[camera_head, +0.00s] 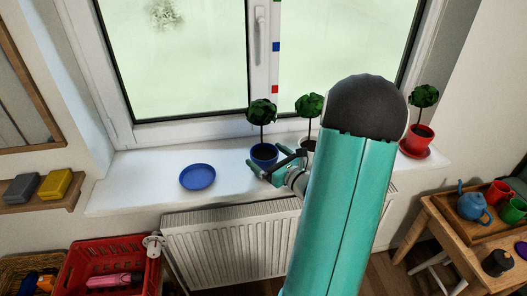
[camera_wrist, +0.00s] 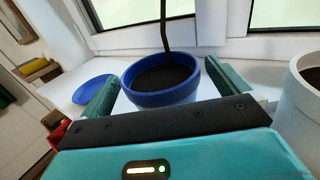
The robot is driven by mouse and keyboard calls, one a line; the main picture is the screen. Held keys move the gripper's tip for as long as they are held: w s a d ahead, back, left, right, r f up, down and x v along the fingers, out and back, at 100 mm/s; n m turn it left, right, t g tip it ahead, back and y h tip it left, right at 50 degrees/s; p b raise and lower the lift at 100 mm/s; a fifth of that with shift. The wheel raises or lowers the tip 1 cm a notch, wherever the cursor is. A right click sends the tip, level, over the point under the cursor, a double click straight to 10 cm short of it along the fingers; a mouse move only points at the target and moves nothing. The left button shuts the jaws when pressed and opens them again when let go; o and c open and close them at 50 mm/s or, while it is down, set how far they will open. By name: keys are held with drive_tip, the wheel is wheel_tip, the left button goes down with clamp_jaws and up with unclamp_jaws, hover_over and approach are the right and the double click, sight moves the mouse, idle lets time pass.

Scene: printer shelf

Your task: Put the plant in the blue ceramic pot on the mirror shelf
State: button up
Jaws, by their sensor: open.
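The plant in the blue ceramic pot (camera_head: 264,153) stands upright on the white windowsill, with a thin stem and a round green crown (camera_head: 262,111). In the wrist view the blue pot (camera_wrist: 162,98) sits between the two green fingers of my gripper (camera_wrist: 160,90). The jaws are open, with a finger on each side of the pot; I cannot tell whether they touch it. In the head view my gripper (camera_head: 275,168) is at the pot's front. The mirror shelf (camera_head: 40,195) is a wooden ledge at the left below a framed mirror (camera_head: 22,98). It bears a grey box (camera_head: 21,188) and a yellow box (camera_head: 55,184).
An empty blue saucer (camera_head: 197,177) lies left of the pot. A plant in a white pot (camera_wrist: 304,95) stands close on the right, and one in a red pot (camera_head: 418,139) farther right. A radiator (camera_head: 230,245), red crate (camera_head: 100,258) and wooden table (camera_head: 450,225) are below.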

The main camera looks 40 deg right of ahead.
drive_tip(key=shift+w, duration=0.45)
drive_tip(key=shift+c, duration=0.4)
drive_tip(key=shift+r, duration=0.1)
drive_tip(key=c, duration=1.7)
